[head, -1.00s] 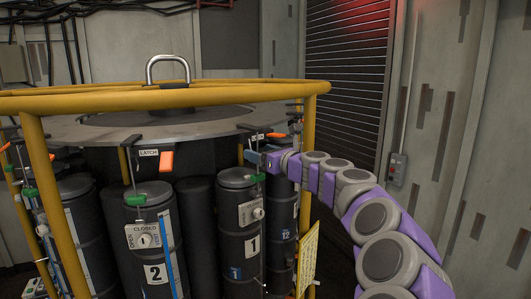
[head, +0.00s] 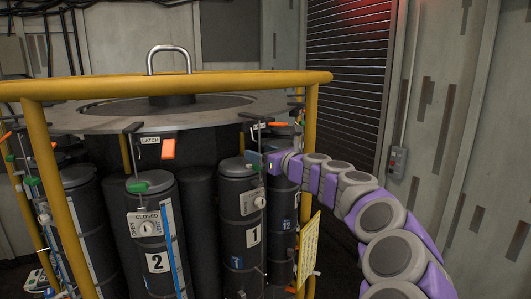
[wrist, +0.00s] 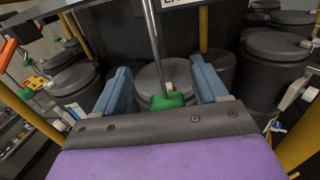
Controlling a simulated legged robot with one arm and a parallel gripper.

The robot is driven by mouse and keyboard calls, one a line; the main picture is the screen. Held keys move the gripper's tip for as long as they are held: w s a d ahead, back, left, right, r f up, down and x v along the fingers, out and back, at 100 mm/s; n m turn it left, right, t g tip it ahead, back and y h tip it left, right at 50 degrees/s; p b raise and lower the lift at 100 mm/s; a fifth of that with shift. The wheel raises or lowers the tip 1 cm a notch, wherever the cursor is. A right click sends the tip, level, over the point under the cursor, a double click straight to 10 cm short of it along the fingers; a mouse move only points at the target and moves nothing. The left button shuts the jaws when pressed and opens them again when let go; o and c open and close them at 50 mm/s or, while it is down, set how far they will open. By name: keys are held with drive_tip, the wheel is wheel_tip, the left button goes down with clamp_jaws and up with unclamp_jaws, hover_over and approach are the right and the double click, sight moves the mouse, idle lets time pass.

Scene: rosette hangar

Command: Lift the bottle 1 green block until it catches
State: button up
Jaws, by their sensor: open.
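Bottle 1 (head: 240,205) is a dark cylinder with a "1" label, standing upright inside the yellow-railed rack. Its green block (wrist: 168,100) hangs on a thin metal rod, close above the bottle's lid (wrist: 163,78) in the wrist view. My gripper (wrist: 160,84) is open, with one blue finger on each side of the block and rod. I see gaps on both sides; the fingers do not clasp the block. In the head view my gripper (head: 256,161) is at the top of bottle 1, and the block is mostly hidden there.
Bottle 2 (head: 151,235) stands to the left with its own green block (head: 137,185). An orange latch tag (head: 168,149) hangs between them. The yellow rail (head: 160,84) and round metal plate (head: 85,118) lie above. A yellow sign (head: 308,247) hangs on the right.

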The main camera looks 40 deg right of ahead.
drive_tip(key=f, duration=0.1)
drive_tip(key=f+b, duration=0.1)
drive_tip(key=f, duration=0.2)
drive_tip(key=shift+d+f+b, duration=0.35)
idle(0.7)
drive_tip(key=shift+s, duration=0.1)
drive_tip(key=shift+c, duration=0.2)
